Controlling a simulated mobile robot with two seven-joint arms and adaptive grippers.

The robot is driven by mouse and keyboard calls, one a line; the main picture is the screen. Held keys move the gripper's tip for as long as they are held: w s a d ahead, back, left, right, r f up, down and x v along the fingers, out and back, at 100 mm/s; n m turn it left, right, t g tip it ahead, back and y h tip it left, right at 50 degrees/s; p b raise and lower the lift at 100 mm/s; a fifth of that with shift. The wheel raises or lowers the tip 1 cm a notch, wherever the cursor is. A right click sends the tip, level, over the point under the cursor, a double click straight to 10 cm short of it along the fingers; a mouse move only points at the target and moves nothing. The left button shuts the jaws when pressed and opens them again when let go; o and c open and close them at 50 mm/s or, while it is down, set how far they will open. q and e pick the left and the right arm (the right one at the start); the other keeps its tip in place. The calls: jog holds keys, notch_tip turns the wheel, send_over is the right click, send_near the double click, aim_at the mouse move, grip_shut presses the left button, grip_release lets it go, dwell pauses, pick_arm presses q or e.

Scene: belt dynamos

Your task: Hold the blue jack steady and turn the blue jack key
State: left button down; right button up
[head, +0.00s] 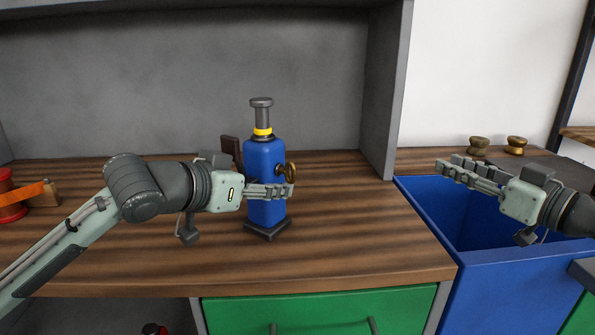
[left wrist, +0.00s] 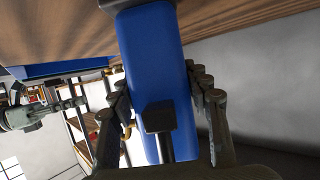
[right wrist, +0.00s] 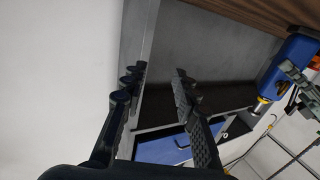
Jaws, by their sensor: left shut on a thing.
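The blue jack (head: 262,165) stands upright on the wooden worktop, with a dark base, a yellow collar and a grey post with a flat cap. The brass jack key (head: 290,172) sticks out of the jack's right side. My left gripper (head: 280,191) is shut on the jack's body below the key. In the left wrist view the blue body (left wrist: 158,60) lies between its two fingers. My right gripper (head: 455,168) is open and empty, to the right of the jack and well apart from it. The jack also shows in the right wrist view (right wrist: 285,68).
A blue bin (head: 430,215) stands under my right gripper, right of the worktop (head: 350,235). Two brass knobs (head: 479,145) sit behind it. A grey panel (head: 385,90) rises right of the jack. A brown block (head: 230,149) stands behind the jack.

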aim_at(296, 172)
jog(key=s+a+r+n+g+y, duration=0.1)
jog(key=s+a+n+g+y, duration=0.3)
jog(key=a, duration=0.6)
jog(key=s+a+r+n+g+y, duration=0.1)
jog(key=s+a+y, duration=0.2)
jog(key=s+a, duration=0.5)
jog(key=x, duration=0.8)
jog(key=f+x, duration=0.1)
jog(key=x, duration=0.4)
jog(key=shift+w+d, duration=0.25)
jog(key=shift+w+a, duration=0.45)
jog(key=shift+a, duration=0.15)
jog(key=shift+c, duration=0.3)
jog(key=shift+h, duration=0.3)
grip_shut()
